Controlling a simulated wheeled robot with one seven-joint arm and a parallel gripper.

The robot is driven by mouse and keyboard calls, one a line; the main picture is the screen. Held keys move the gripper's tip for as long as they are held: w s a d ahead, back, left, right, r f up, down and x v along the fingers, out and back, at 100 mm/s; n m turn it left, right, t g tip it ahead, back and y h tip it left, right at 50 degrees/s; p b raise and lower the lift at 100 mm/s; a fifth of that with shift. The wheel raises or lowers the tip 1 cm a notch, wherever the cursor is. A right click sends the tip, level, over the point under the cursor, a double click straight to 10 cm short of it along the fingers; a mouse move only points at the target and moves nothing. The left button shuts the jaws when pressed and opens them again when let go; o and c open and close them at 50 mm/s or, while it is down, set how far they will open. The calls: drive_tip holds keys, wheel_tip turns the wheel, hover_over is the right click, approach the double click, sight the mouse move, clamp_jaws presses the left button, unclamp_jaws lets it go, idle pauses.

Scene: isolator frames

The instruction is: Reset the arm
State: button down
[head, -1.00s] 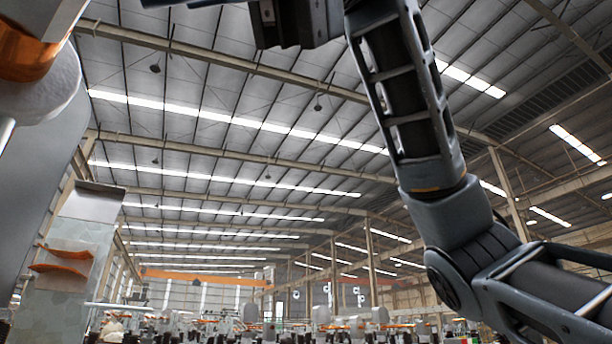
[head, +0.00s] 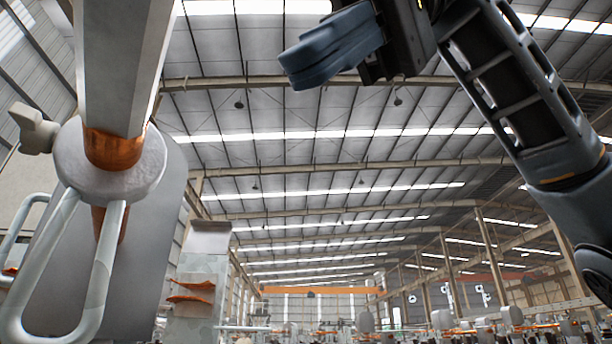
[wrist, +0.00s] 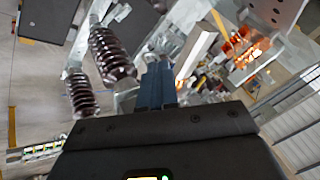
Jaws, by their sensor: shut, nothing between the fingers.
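My gripper (head: 300,65) shows at the top of the head view, with its blue-grey fingers together and nothing between them. It is raised in front of the hall's roof, to the right of a large grey pole. My arm runs from it down along the right edge. In the wrist view my gripper's fingers (wrist: 158,86) point away from the dark wrist body, side by side and shut. No object is held.
A grey pole with a copper collar (head: 112,148) and a metal loop handle (head: 100,270) stands close on the left. Brown ribbed insulators (wrist: 112,56) show in the wrist view. A pale cabinet (head: 195,285) stands farther back. The air right of the pole looks clear.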

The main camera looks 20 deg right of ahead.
drive_tip(key=s+v, duration=0.1)
drive_tip(key=v, duration=0.6)
